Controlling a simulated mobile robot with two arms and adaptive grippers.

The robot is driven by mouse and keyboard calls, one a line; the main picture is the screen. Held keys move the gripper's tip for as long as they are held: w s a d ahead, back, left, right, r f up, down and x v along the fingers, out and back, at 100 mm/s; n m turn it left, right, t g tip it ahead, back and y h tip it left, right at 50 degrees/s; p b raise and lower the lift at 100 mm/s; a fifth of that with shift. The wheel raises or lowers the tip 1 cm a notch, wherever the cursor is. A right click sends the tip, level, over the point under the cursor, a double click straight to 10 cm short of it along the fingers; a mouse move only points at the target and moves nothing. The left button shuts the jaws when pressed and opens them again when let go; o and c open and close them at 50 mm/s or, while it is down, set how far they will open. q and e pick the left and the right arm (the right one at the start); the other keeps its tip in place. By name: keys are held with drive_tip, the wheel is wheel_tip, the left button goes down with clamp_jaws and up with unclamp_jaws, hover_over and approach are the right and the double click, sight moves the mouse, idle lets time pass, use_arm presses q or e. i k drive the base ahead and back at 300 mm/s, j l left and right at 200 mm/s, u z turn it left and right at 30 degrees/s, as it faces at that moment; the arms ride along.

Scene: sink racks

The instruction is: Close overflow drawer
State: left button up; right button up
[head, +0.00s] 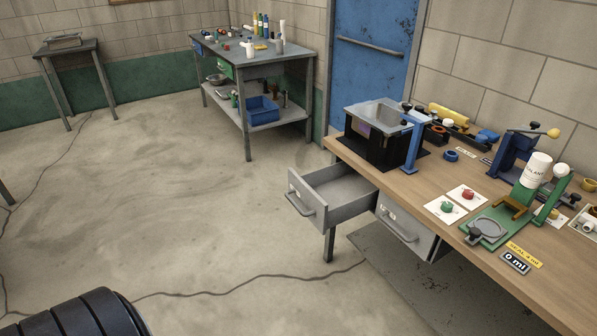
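The workbench on the right has two grey drawers under its wooden top. The left one (309,203) is pulled well out, and its inside looks empty. The other drawer (405,227), to its right, is shut, with a small label on its front. I cannot read which drawer is named overflow. The open drawer has a bar handle (299,204) on its front. Neither of my grippers is in view.
The wooden benchtop (395,185) carries a black machine with a clear cover (380,135), a green fixture (492,225) and a white sealant bottle (536,171). A cable (250,281) crosses the floor. Open floor (170,190) lies left of the drawer. A metal table (255,60) stands behind.

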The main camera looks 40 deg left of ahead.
sight(331, 195)
drive_tip(key=u, duration=1.2)
